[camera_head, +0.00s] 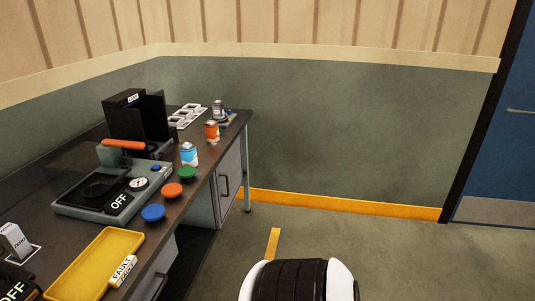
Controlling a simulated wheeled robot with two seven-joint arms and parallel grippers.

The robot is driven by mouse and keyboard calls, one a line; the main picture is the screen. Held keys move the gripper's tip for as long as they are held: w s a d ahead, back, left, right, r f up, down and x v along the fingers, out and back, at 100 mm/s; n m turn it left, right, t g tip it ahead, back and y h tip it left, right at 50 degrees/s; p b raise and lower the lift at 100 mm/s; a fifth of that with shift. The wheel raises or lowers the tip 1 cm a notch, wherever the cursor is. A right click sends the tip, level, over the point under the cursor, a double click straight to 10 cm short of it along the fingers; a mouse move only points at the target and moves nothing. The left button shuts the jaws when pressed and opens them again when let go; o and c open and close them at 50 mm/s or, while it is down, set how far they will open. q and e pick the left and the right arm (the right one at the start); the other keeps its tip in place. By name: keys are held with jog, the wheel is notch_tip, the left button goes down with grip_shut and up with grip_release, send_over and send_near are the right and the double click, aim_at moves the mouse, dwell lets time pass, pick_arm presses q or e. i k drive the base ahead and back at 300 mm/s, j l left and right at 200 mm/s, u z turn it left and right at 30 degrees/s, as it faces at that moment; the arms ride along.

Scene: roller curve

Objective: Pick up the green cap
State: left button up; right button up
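The green cap (187,172) is a small round disc lying on the dark bench top near its front edge. A white and blue can (189,155) stands just behind the green cap. Neither of my grippers is in view. A white and black part of my own body shows at the bottom of the picture, well to the right of the bench.
A grey device (116,203) marked OFF with an orange handle (123,144) sits left of the caps. A yellow tray (97,262) lies nearer. An orange can (212,131) and a black box (138,120) stand farther back. The floor right of the bench (241,118) is clear.

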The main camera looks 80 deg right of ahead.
aim_at(188, 172)
jog(key=z, duration=1.9)
jog(key=u, duration=2.7)
jog(key=k+l, duration=0.1)
jog(key=l, duration=0.25)
jog(key=k+l, duration=0.15)
jog(key=l, duration=0.2)
jog(key=z, duration=0.05)
